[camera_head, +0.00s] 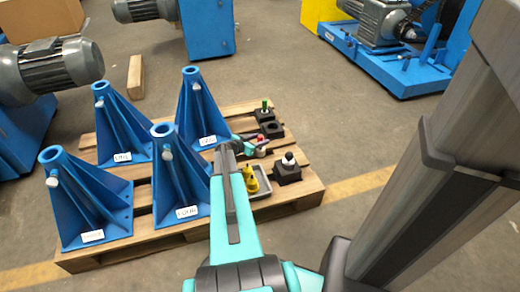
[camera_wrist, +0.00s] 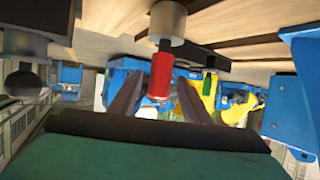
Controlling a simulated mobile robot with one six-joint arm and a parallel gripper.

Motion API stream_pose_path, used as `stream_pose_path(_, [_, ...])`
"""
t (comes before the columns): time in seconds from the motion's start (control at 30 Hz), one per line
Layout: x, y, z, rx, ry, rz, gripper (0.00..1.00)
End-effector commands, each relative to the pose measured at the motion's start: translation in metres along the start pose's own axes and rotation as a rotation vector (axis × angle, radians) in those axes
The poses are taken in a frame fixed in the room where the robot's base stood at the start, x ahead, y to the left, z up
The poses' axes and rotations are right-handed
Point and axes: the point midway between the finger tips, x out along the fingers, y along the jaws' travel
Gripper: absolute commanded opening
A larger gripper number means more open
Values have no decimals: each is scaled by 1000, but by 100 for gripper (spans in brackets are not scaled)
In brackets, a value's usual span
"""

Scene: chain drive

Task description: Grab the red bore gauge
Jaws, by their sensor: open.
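The red bore gauge (camera_head: 261,141) stands upright on the wooden pallet, with a white round part at its lower end. In the wrist view, which appears upside down, its red handle (camera_wrist: 161,75) hangs below a dark neck and a white round part (camera_wrist: 167,22). My gripper (camera_head: 247,139) is beside it in the head view. In the wrist view the two dark fingers of my gripper (camera_wrist: 160,84) are apart, one on each side of the red handle. I see gaps between handle and fingers, so it looks ungripped.
Blue stands (camera_head: 180,172) with labels fill the pallet's (camera_head: 302,190) left. A yellow piece (camera_head: 250,180) sits in a grey tray (camera_head: 263,193). A black block with a black-and-white knob (camera_head: 288,160) stands at right. A green-topped piece (camera_head: 265,106) and a black block (camera_head: 272,129) stand behind.

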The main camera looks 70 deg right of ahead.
Motion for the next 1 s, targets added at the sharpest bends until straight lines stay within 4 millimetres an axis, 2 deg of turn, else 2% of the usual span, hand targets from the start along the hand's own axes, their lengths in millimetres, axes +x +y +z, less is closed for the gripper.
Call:
stream_pose_path(0.4, [44,-1,0,1,0,0,44])
stream_pose_path(1.0, [46,-1,0,0,0,-2,44])
